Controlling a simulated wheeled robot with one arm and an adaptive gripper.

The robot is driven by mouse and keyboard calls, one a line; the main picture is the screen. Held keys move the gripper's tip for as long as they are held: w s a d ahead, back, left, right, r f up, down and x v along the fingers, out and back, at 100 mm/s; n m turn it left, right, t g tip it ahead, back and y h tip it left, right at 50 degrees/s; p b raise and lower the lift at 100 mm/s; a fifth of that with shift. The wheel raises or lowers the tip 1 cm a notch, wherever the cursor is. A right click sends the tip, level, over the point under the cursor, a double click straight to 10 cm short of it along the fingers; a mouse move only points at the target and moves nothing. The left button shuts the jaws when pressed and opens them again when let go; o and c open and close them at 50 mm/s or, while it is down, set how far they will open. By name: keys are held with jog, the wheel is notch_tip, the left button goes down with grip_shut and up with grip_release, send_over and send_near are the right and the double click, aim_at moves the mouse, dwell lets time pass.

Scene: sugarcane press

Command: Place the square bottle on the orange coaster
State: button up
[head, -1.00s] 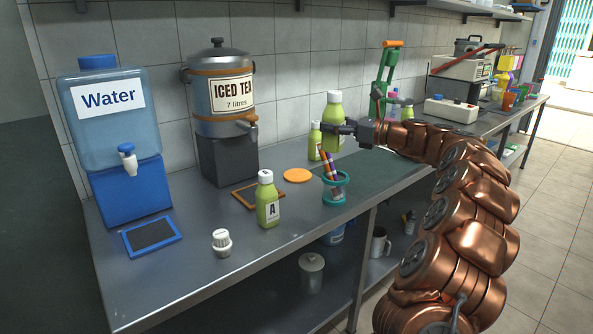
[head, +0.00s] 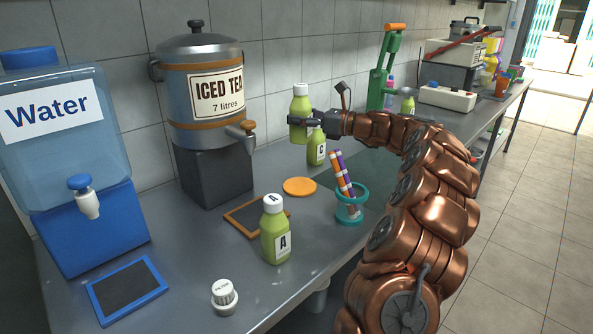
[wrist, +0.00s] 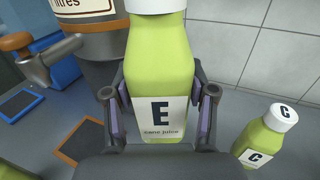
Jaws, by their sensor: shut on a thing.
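My gripper (head: 303,122) is shut on a green square bottle (head: 300,104) with a white cap, held upright above the counter. In the wrist view the fingers (wrist: 161,105) clasp both sides of this bottle (wrist: 152,60), whose label reads "E cane juice". The orange coaster (head: 299,187) is a flat round disc on the counter, empty, lower in the head view than the held bottle. The coaster does not show in the wrist view.
Bottle C (head: 316,150) stands behind the coaster, and bottle A (head: 275,236) in front. A teal cup with markers (head: 350,209) stands right of the coaster; a wood-framed board (head: 246,216) lies left. The iced tea dispenser (head: 205,95) is behind left.

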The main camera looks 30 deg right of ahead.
notch_tip(320, 180, down, 14)
jog(key=shift+f+b, duration=0.25)
jog(key=shift+b, duration=0.8)
jog(key=shift+f, duration=0.15)
jog(key=o, duration=1.4)
jog(key=shift+s+d, duration=0.1)
jog(key=shift+s, duration=0.05)
jog(key=shift+p+v, duration=0.35)
jog(key=shift+v, duration=3.15)
